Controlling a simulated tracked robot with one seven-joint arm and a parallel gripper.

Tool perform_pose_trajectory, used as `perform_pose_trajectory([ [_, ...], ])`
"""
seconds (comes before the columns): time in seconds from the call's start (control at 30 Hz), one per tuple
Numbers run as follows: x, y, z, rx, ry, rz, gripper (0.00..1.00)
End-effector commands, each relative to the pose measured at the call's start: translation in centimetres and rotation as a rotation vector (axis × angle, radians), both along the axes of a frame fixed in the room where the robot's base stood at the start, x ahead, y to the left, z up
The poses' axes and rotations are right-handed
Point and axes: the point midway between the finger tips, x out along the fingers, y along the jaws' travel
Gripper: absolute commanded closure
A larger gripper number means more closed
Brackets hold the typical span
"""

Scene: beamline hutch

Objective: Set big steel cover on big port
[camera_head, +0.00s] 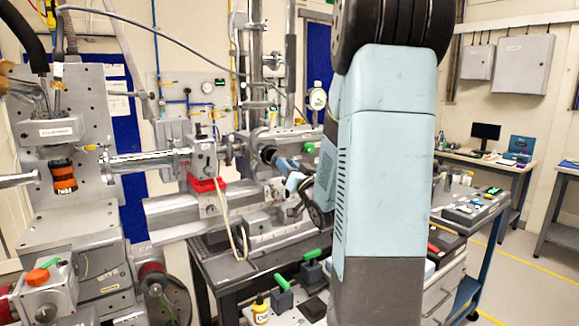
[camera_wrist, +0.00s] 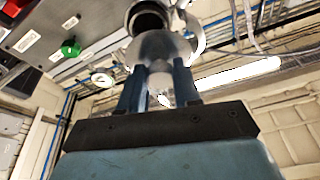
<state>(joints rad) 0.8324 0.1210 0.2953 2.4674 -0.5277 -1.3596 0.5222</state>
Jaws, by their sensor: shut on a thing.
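The big steel cover (camera_wrist: 160,46) is a pale round metal piece between the fingertips of my gripper (camera_wrist: 157,72) in the wrist view. My gripper is shut on its narrow middle part. Just beyond the cover, a round metal port (camera_wrist: 133,14) with a dark opening faces me, its lower part overlapped by the cover. I cannot tell whether cover and port touch. In the head view, my gripper (camera_head: 284,164) is small and reaches left toward the dark-mouthed port (camera_head: 267,154); the cover is hard to make out there.
A grey panel with a green knob (camera_wrist: 70,47) is close to the port in the wrist view. Beamline pipes and a red block (camera_head: 206,184) are left of the port.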

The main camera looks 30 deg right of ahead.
Motion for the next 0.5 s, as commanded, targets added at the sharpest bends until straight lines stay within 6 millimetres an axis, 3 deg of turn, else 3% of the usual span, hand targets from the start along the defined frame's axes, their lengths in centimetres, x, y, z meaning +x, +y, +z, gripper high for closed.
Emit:
perform_pose_trajectory([
  [0.2, 0.8, -1.6, 0.0, 0.001, 0.000, -0.027, 1.00],
  [0.5, 3.0, -2.0, 0.0, 0.000, 0.000, -0.037, 1.00],
])
